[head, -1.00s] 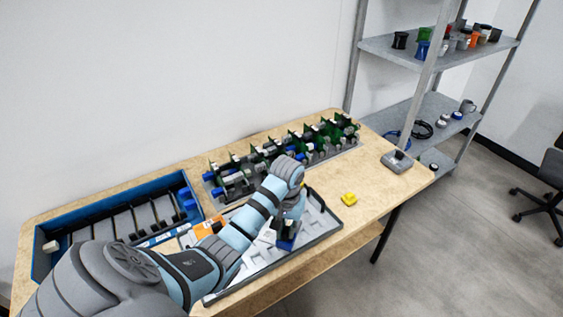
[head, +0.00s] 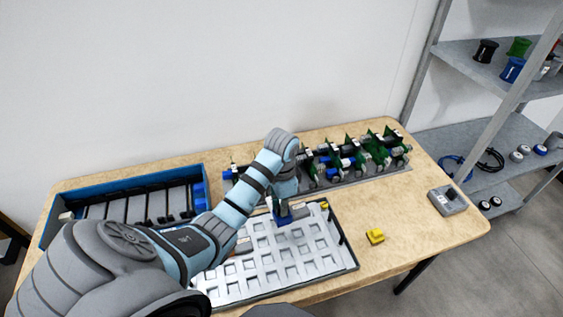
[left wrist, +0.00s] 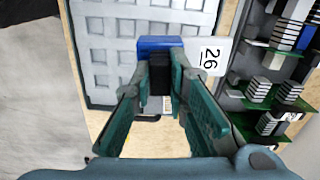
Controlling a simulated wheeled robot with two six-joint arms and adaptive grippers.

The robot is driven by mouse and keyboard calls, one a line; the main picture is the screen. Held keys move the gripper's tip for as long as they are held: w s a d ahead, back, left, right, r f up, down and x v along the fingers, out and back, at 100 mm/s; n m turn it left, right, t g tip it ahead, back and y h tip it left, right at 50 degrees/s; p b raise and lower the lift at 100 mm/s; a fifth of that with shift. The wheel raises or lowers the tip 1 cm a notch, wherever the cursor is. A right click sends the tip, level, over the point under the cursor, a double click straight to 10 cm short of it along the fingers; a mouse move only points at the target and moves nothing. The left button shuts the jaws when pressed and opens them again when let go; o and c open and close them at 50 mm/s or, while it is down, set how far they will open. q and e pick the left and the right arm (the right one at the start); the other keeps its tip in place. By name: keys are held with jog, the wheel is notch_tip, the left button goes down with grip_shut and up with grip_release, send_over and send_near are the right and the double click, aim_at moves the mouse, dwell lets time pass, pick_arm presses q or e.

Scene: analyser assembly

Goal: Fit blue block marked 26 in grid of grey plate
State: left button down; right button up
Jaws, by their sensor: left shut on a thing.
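My left gripper (head: 284,208) is shut on the blue block (head: 283,219) marked 26, near the far edge of the grey plate (head: 252,272). Whether the block touches the plate I cannot tell. The fingers hide part of the block. My right gripper is not in view.
A yellow block (head: 375,236) lies on the table right of the plate. A rack of green boards and modules (head: 340,160) stands behind. A blue tray with dividers (head: 130,198) is at left, a grey box (head: 447,200) at right. The table around the yellow block is clear.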

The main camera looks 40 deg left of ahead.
aim_at(280, 220)
pick_arm(q)
jog(key=shift+s+r+m, duration=0.3)
jog(key=shift+s+m, duration=0.3)
jog(key=shift+s, duration=0.25)
jog(key=shift+f, duration=0.3)
jog(key=f, duration=0.1)
jog(key=w+f, duration=0.1)
jog(key=f, duration=0.1)
jog(key=shift+w, duration=0.2)
jog(key=shift+f, duration=0.35)
jog(key=shift+s+f, duration=0.2)
jog(key=shift+f, duration=0.45)
jog(key=shift+s+f, duration=0.15)
jog(key=shift+f, duration=0.45)
jog(key=shift+w+f+b, duration=0.15)
jog(key=shift+f+b, duration=0.6)
jog(key=shift+f, duration=0.8)
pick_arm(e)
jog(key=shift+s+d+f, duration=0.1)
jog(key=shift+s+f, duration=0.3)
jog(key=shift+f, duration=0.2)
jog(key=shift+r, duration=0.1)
